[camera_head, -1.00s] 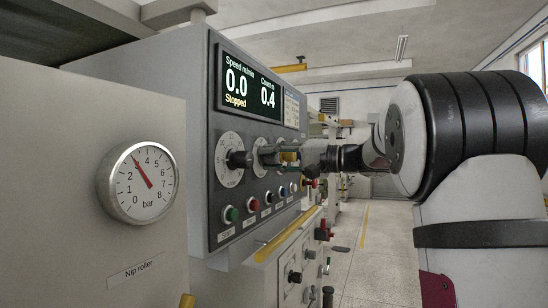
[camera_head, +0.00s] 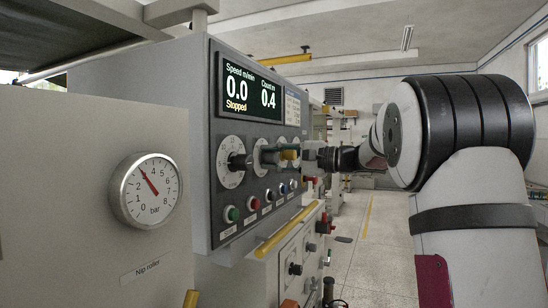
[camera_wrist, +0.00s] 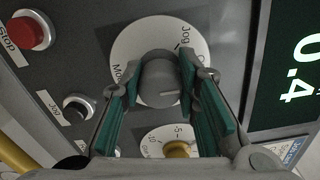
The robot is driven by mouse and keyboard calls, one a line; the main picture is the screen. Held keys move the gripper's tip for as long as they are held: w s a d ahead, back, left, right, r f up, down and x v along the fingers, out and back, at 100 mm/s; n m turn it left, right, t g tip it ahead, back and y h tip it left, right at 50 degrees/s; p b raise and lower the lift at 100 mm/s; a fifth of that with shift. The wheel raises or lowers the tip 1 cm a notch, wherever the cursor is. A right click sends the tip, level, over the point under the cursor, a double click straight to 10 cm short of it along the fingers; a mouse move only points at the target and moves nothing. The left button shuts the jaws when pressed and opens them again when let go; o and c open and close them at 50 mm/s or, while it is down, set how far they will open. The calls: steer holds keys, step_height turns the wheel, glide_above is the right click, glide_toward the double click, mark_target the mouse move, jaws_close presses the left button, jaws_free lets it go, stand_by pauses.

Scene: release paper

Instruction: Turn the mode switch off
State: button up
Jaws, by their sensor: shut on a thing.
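The mode switch is a grey round knob (camera_wrist: 158,82) on a white dial plate (camera_wrist: 126,45) in the wrist view. "Jog" and part of "Mo…" are readable on the plate; another label is mostly hidden by a finger. A pale mark shows on the knob's face. My gripper (camera_wrist: 159,76) is shut on the knob, with green-padded fingers on either side. In the head view my gripper (camera_head: 276,155) is at the middle dial (camera_head: 258,148) of the grey control panel, and hides most of the knob.
A yellow knob (camera_wrist: 177,149) on a numbered dial sits close to my fingers. A red stop button (camera_wrist: 33,31) and a black jog button (camera_wrist: 78,108) are nearby. The display (camera_head: 250,92) reads 0.0, Stopped. A pressure gauge (camera_head: 146,190) and a yellow rail (camera_head: 287,230) stand nearer.

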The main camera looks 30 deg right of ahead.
stand_by(0.3)
steer(key=o, duration=1.2)
steer(key=shift+c, duration=0.2)
steer(key=v, duration=1.2)
steer(key=shift+d, duration=0.1)
